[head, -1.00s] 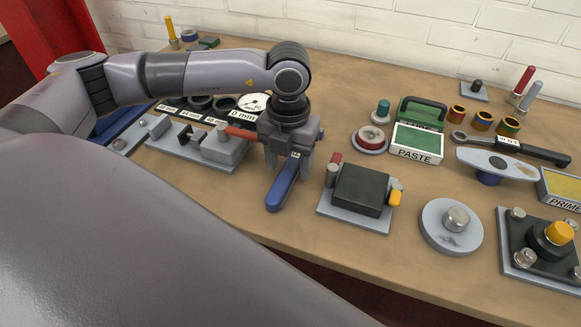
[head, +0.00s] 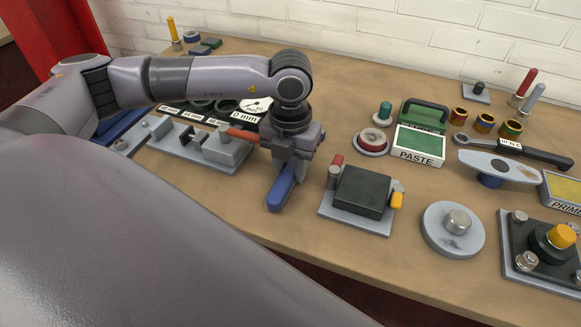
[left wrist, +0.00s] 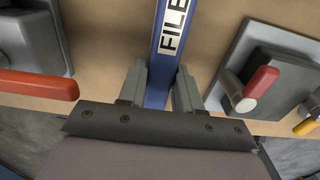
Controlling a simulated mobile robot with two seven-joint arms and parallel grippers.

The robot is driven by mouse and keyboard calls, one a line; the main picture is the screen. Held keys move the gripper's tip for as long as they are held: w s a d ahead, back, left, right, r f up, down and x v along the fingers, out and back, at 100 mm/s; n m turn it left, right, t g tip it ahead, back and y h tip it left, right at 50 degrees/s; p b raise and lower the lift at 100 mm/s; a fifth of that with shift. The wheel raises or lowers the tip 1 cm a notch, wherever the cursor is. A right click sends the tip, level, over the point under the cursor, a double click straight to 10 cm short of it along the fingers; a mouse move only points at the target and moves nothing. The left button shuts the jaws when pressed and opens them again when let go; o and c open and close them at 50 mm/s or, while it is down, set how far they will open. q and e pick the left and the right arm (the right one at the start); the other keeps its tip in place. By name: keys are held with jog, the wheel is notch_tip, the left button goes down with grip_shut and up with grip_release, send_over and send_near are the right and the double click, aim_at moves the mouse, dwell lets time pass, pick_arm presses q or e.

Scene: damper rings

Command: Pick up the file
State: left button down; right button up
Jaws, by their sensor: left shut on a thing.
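The file (head: 281,190) has a blue handle that points toward the table's front edge, just left of the dark block fixture in the head view. In the left wrist view the file (left wrist: 170,42) is a blue bar with a white "FILE" label, running up between the fingers. My left gripper (head: 289,180) points down over the file and is shut on it, one finger at each side; the fingers also show in the left wrist view (left wrist: 159,88). Whether the file touches the table I cannot tell. My right gripper is not in view.
A grey vise-like fixture (head: 222,148) with a red handle (head: 241,134) stands close left. A dark block on a plate (head: 362,190) stands close right. A round grey disc (head: 453,231) and PASTE box (head: 418,147) are farther right. Bare table lies in front of the file.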

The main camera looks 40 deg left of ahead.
aim_at(290, 167)
pick_arm(q)
notch_tip(290, 167, up, 19)
jog(key=shift+r, duration=0.2)
jog(key=c, duration=1.6)
grip_release()
grip_shut()
